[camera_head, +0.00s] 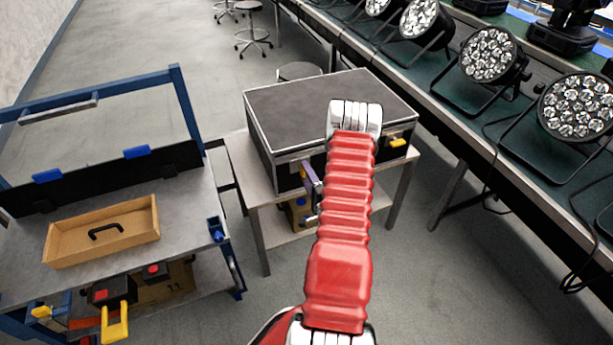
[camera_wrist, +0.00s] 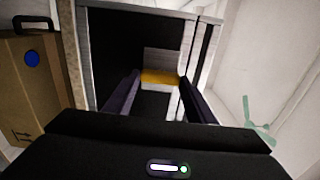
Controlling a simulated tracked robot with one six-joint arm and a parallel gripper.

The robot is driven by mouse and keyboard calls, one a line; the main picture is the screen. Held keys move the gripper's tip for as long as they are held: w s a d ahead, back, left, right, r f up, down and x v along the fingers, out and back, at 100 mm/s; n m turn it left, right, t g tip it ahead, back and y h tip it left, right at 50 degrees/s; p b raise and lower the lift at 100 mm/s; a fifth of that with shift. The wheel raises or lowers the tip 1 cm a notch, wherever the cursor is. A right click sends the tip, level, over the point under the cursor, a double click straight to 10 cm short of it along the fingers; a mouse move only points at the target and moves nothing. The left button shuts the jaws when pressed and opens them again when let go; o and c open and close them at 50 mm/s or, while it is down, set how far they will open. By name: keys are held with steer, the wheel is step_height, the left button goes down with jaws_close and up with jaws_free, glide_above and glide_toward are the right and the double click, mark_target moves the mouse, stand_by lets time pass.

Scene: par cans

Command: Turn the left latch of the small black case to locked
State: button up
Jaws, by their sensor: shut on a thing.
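The small black case (camera_head: 315,97) stands shut on a small table, with metal edging around its lid. Its right latch (camera_head: 397,143) shows yellow on the front side. My gripper (camera_head: 311,180) is at the left part of the case's front, below the lid edge. In the wrist view the left latch (camera_wrist: 160,78), a yellow piece on a grey metal plate, lies between my fingertips, and my gripper is shut on it. In the head view my arm and fingers mostly hide that latch, and I cannot tell its exact angle.
The small table (camera_head: 246,170) has a lower shelf with a cardboard box (camera_wrist: 30,85). A workbench with a wooden tray (camera_head: 100,248) stands on the left. A long green table with several par cans (camera_head: 488,55) runs along the right. Grey floor lies between.

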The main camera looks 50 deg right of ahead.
steer(key=shift+s+f, duration=0.1)
steer(key=shift+f, duration=0.05)
steer(key=o, duration=1)
steer(key=shift+o, duration=0.2)
steer(key=v, duration=1.3)
steer(key=shift+s+a, duration=0.25)
